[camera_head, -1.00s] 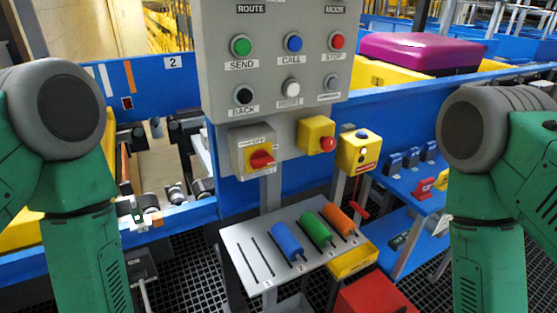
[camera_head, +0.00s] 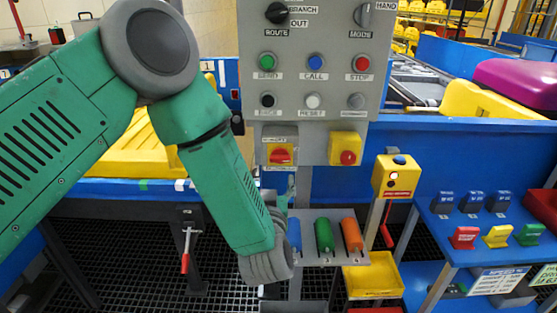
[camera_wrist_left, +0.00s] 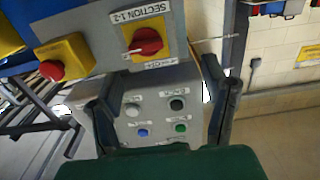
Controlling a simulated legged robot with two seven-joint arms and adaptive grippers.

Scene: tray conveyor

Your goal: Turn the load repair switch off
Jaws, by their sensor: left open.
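A red rotary switch on a yellow plate (camera_head: 281,155) sits on a grey box below the control panel. In the left wrist view the red knob (camera_wrist_left: 145,42) lies beyond the fingers, near a label reading "SECTION 1-2". I cannot read "load repair" on any label. My left gripper (camera_wrist_left: 164,80) is open and empty, its two dark fingers apart and nothing between them in contact. My right gripper is not in view.
A red mushroom button on a yellow box (camera_head: 346,148) is right of the switch. The grey panel (camera_head: 340,88) has several buttons. Coloured handles (camera_head: 323,236) stand below. A yellow button box (camera_head: 396,176) and a blue shelf (camera_head: 465,245) with several switches are at right.

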